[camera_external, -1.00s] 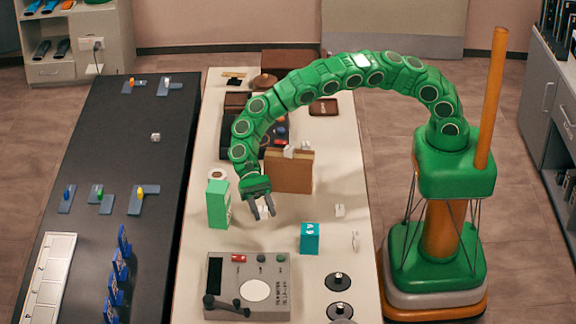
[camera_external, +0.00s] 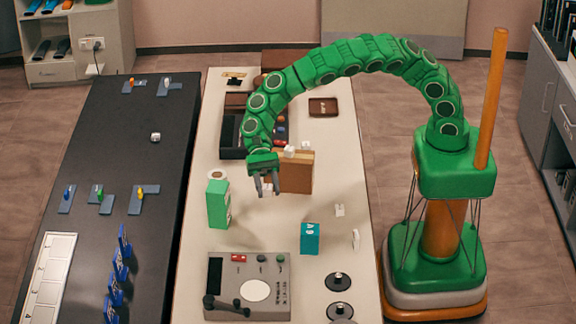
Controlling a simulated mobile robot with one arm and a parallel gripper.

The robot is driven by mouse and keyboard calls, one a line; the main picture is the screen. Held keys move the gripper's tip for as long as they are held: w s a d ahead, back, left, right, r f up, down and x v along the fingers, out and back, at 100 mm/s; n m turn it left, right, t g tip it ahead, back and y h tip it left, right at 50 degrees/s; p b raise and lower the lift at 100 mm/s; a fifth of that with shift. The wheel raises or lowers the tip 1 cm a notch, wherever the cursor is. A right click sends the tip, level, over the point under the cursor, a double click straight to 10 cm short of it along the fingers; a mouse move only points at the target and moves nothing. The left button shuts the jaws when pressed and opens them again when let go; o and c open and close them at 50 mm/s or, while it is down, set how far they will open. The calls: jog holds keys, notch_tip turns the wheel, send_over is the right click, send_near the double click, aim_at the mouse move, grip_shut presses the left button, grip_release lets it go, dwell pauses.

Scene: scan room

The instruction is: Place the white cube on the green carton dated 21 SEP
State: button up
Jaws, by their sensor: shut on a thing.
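My gripper (camera_external: 267,192) is shut on the white cube (camera_external: 266,190) and holds it above the pale table. Part of the cube is hidden by the fingers. The green carton (camera_external: 217,205) stands upright on the table, to the left of and a little lower in the picture than my gripper. Its top looks clear. Print shows on its right face, but the date is too small to read.
A brown box (camera_external: 296,174) with small white pieces on top stands close behind my gripper. A teal box (camera_external: 310,239) and a grey control panel (camera_external: 245,286) are nearer the front. A dark table (camera_external: 125,170) lies to the left.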

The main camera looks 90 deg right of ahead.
jog(key=shift+d+r+m+t, duration=0.15)
jog(key=shift+r+m+t, duration=0.15)
jog(key=shift+r, duration=0.3)
jog(key=shift+d+r+m+t, duration=0.2)
jog(key=shift+r+t, duration=0.1)
jog(key=shift+r, duration=0.3)
jog(key=shift+w+d+r+m+t, duration=0.1)
jog(key=shift+d+r+m+t, duration=0.2)
jog(key=shift+r, duration=0.2)
jog(key=shift+d+r+m+t, duration=0.2)
jog(key=shift+r+m+t, duration=0.1)
jog(key=shift+r+t, duration=0.15)
jog(key=d+r+m+t, duration=0.1)
jog(key=d+r+t, duration=0.1)
jog(key=d, duration=0.1)
jog(key=w+d+r+m+t, duration=0.1)
jog(key=d+r+m, duration=0.1)
jog(key=d+r, duration=0.1)
jog(key=w+d+r+m+t+h, duration=0.1)
jog(key=d+r+m+t, duration=0.1)
jog(key=r, duration=0.1)
jog(key=shift+w+d+t, duration=0.25)
jog(key=shift+d+t, duration=0.1)
jog(key=shift+d, duration=0.05)
grip_shut()
jog(key=shift+w, duration=0.1)
send_over(217, 186)
jog(key=shift+g, duration=0.4)
jog(key=shift+a+f, duration=0.15)
jog(key=shift+f, duration=6.3)
